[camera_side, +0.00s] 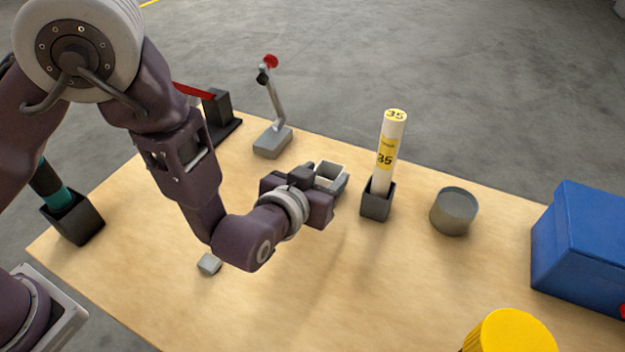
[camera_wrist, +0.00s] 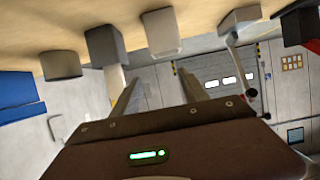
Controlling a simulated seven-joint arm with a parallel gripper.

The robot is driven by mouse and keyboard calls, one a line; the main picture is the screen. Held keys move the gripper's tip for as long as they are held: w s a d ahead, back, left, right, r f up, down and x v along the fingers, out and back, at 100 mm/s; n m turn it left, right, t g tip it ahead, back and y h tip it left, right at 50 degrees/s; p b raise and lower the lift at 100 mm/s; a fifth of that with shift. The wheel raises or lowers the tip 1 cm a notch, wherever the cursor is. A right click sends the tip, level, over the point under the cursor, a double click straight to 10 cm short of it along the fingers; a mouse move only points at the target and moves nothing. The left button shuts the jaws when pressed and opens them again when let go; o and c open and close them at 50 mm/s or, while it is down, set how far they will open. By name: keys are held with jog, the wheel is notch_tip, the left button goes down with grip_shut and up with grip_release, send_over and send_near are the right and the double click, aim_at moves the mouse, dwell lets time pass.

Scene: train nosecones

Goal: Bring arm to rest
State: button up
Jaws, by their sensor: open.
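My gripper (camera_side: 318,196) is at the end of my dark purple arm, above the middle of the table. In the wrist view my gripper (camera_wrist: 157,92) shows two fingers spread apart with nothing between them, so it is open and empty. In the side view it overlaps a pale grey open-topped box, so the fingertips are hard to make out. The wrist view shows a pale box (camera_wrist: 160,32) on the table, apart from the fingers. The arm is bent at the elbow and wrist.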

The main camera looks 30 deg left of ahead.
jog(key=s+a+r+g+h, duration=0.2)
jog(key=s+a+r, duration=0.15)
jog(key=r, duration=0.45)
jog(key=s+a+r+g+h, duration=0.15)
jog(key=a+r, duration=0.25)
jog(key=r, duration=0.4)
jog(key=s+a+g+y, duration=0.1)
jog(key=s+a, duration=0.4)
jog(key=s, duration=0.3)
jog(key=s+a+r+g+y, duration=0.1)
jog(key=s+a, duration=0.3)
jog(key=s, duration=0.4)
jog(key=s+a+g+y, duration=0.1)
jog(key=s+a+g, duration=0.1)
jog(key=s+a, duration=0.3)
jog(key=s, duration=0.3)
jog(key=shift+s+a+r, duration=0.2)
jog(key=shift+a+r, duration=0.05)
jog(key=shift+a, duration=0.1)
